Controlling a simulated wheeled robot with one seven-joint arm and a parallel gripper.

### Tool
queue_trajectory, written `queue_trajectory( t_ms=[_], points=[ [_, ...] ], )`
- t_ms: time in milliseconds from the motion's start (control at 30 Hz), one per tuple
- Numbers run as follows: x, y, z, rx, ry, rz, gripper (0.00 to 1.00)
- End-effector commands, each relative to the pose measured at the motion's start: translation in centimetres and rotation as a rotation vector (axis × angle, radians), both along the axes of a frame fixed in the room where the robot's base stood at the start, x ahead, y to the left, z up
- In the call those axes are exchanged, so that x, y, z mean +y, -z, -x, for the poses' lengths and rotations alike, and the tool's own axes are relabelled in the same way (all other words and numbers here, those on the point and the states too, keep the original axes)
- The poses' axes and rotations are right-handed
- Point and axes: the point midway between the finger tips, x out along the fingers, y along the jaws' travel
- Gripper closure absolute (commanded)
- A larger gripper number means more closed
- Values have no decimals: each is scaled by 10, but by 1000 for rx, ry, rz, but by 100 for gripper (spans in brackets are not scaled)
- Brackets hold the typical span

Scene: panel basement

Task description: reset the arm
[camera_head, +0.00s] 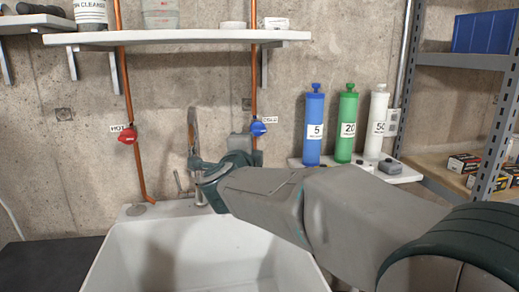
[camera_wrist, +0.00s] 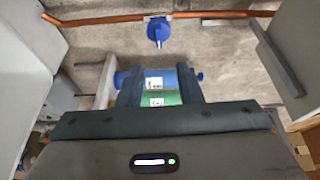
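My arm reaches in from the lower right of the head view, across the white sink (camera_head: 125,262), with its wrist bent near the wall. My gripper (camera_wrist: 159,82) shows in the wrist view with its two dark fingers apart. I see nothing held between them; the blue cartridge (camera_wrist: 160,78) and green cartridge (camera_wrist: 160,98) show through the gap, beyond the fingers. The blue cold-water valve (camera_wrist: 157,30) is past the fingertips and apart from them. It also shows in the head view (camera_head: 258,128), just right of my wrist.
A red hot-water valve (camera_head: 128,136) is on the left copper pipe. A faucet (camera_head: 192,135) rises behind the sink, close to my wrist. Blue (camera_head: 314,125), green (camera_head: 347,123) and white (camera_head: 377,122) cartridges stand on a small shelf. A shelf (camera_head: 175,37) hangs above; metal racking (camera_head: 497,120) stands right.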

Motion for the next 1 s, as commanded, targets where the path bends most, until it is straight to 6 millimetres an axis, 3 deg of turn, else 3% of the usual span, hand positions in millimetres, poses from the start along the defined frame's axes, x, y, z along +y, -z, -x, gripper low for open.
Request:
queue_trajectory(
  t_ms=[100, 200, 467, 667, 800, 1000],
  points=[
    [-10, -18, 5, 15, -97, 125, 67],
    [-19, -22, 16, 56, -215, 283, 67],
    [-63, 11, 72, 280, -510, 713, 67],
    [-122, 57, 146, 556, -725, 994, 67],
    [-169, 85, 209, 780, -865, 1135, 67],
    [-216, 107, 279, 1022, -1007, 1225, 67]
  ],
)
